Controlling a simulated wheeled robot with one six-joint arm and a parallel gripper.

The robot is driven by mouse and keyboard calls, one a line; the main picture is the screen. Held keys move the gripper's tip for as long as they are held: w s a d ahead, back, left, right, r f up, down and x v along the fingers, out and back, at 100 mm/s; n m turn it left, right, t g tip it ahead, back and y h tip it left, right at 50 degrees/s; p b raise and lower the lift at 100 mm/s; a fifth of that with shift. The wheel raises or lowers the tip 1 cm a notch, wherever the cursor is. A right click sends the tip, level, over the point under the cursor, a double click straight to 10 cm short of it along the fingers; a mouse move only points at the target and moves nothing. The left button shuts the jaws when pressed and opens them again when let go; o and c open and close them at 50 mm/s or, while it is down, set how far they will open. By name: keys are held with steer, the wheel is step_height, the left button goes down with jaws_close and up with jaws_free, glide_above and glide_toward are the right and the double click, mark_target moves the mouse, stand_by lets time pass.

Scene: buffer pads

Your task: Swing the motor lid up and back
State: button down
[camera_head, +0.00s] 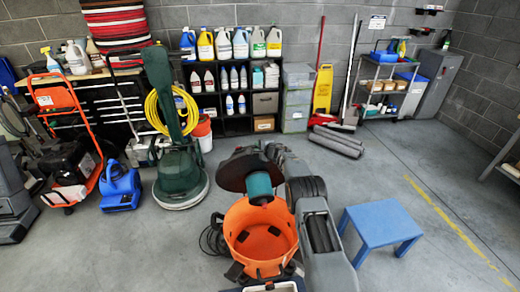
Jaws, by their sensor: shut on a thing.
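The motor lid (233,173) is a dark brownish disc, tilted up above the orange tub (236,215) of the vacuum. A teal cylinder (260,186) shows on the lid's near face. The tub's mouth is open to view, with dark patches inside. My grey arm comes up from the lower right, and my gripper (273,152) is at the lid's upper right edge, shut on it. The arm's end hides that part of the lid, and the fingertips are hard to make out.
A blue stool (381,226) stands right of my arm. A green floor machine (180,172) stands behind left, near a blue blower (120,187). A black cable (214,238) lies left of the tub. Open floor lies to the right.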

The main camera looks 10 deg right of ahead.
steer(key=shift+w+a+r, duration=0.2)
steer(key=shift+w+r, duration=0.1)
steer(key=shift+w, duration=0.4)
steer(key=c, duration=1.1)
jaws_free()
steer(key=shift+d, duration=0.1)
steer(key=shift+c, duration=0.2)
steer(key=shift+f, duration=0.1)
steer(key=shift+s+d, duration=0.1)
steer(key=shift+d, duration=0.05)
steer(key=shift+s+d, duration=0.35)
steer(key=shift+s, duration=0.15)
steer(key=v, duration=1.2)
steer(key=shift+s+r+b, duration=0.2)
steer(key=shift+r+b, duration=0.15)
steer(key=shift+b, duration=0.05)
steer(key=shift+a, duration=0.1)
